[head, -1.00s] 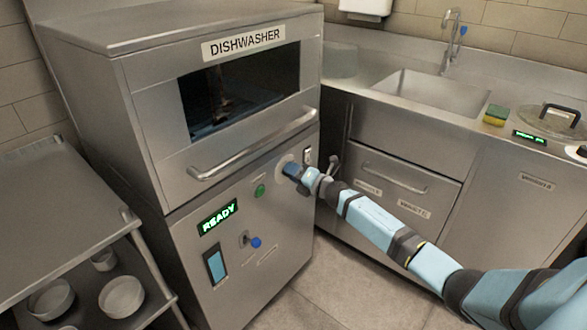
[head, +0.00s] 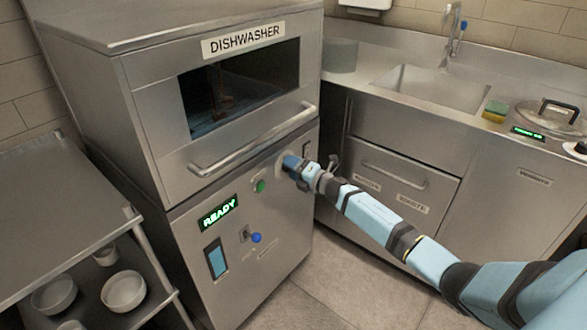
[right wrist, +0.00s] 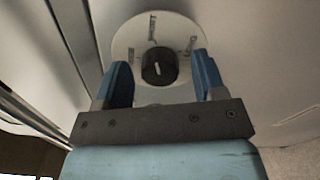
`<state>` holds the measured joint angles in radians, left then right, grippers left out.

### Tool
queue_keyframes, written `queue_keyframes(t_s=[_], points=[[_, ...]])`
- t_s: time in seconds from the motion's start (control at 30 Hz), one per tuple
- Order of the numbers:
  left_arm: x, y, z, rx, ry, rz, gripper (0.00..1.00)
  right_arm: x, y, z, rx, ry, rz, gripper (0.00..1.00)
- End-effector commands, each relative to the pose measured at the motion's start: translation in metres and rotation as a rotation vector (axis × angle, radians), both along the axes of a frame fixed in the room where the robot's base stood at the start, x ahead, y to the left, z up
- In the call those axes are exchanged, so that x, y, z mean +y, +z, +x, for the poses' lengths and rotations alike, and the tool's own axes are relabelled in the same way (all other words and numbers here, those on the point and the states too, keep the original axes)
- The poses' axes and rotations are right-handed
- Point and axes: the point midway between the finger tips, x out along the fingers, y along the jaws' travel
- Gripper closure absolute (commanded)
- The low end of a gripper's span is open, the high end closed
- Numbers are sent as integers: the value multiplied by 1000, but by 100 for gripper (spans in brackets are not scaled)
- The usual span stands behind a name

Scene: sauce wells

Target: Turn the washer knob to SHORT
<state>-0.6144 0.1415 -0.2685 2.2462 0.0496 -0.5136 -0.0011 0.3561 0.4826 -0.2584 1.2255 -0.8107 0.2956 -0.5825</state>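The washer knob (right wrist: 159,68) is a black dial with a white pointer mark, on a pale round plate (right wrist: 126,44) with small labels around it that I cannot read. In the right wrist view my right gripper (right wrist: 160,78) is open, with one blue finger on each side of the knob and gaps between the fingers and the knob. In the head view my right gripper (head: 289,164) is at the dishwasher's (head: 141,113) front panel and hides the knob. My left gripper is not in view.
A green button (head: 260,186), a READY display (head: 218,213) and a blue-tipped lever (head: 256,238) are on the panel left of my gripper. The door handle (head: 255,143) runs just above. A counter with a sink (head: 440,92) stands to the right.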

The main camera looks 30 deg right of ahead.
Motion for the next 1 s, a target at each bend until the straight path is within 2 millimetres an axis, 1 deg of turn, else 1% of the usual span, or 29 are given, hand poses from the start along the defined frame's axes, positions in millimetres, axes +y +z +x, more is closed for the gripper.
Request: queue_keyframes(t_s=[0.23, 0.37, 0.47, 0.8, 0.9, 1.0], points=[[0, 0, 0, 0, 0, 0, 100, 0, 1, 0, 0, -1, 0, 36], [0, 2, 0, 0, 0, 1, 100, -3, 0, -8, 0, 0, 0, 36], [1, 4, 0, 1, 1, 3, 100, -8, 0, -22, 1, -1, -2, 36], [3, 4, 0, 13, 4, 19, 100, -33, 0, -93, 3, 0, -2, 36], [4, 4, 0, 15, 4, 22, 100, -39, 1, -109, 2, -1, -1, 36], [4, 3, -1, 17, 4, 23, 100, -43, 0, -120, 1, 0, 1, 36]])
